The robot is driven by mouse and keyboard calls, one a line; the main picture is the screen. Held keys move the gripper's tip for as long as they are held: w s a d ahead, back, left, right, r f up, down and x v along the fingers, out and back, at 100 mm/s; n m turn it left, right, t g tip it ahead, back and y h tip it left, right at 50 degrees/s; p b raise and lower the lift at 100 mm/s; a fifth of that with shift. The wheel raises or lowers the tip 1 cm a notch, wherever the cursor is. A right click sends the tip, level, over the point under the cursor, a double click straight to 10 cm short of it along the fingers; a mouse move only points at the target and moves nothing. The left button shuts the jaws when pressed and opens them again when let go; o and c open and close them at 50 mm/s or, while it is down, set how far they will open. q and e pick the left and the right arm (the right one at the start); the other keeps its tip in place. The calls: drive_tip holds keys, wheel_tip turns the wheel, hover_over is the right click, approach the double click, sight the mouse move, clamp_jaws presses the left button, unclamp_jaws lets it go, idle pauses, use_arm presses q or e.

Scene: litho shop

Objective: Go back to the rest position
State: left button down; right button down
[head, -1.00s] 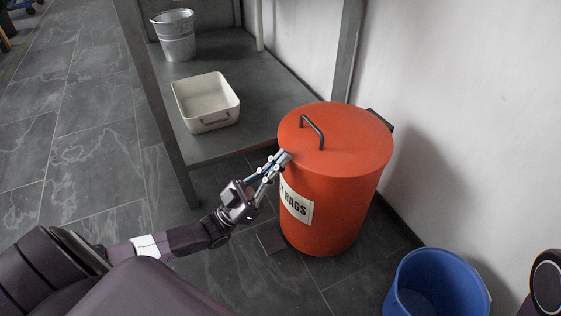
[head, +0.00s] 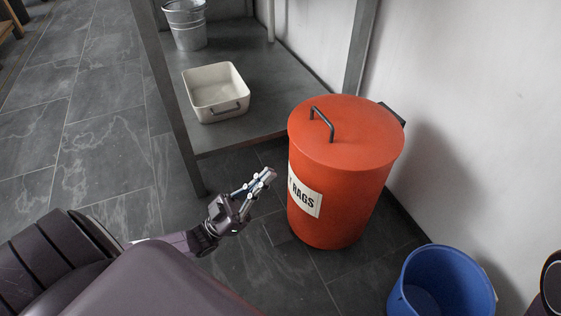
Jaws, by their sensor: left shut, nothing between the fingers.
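My left gripper (head: 267,175) is in the middle of the head view, left of an orange bin (head: 345,185) with a "RAGS" label. It is shut and empty, with a gap between its fingertips and the bin's wall. The bin's round lid (head: 352,140) lies on top with its dark handle (head: 321,122) up, and looks closed. My right gripper is not in view; only a bit of what looks like my right arm shows at the lower right edge.
A grey shelf (head: 215,133) behind the bin holds a white tray (head: 217,107) and a metal bucket (head: 187,25). A blue bucket (head: 405,280) stands on the floor at lower right. A white wall (head: 480,120) closes the right side. The tiled floor at left is clear.

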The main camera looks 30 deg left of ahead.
use_arm(q)
drive_tip(key=shift+v, duration=1.65)
drive_tip(key=shift+s+r, duration=0.1)
drive_tip(key=shift+r, duration=0.1)
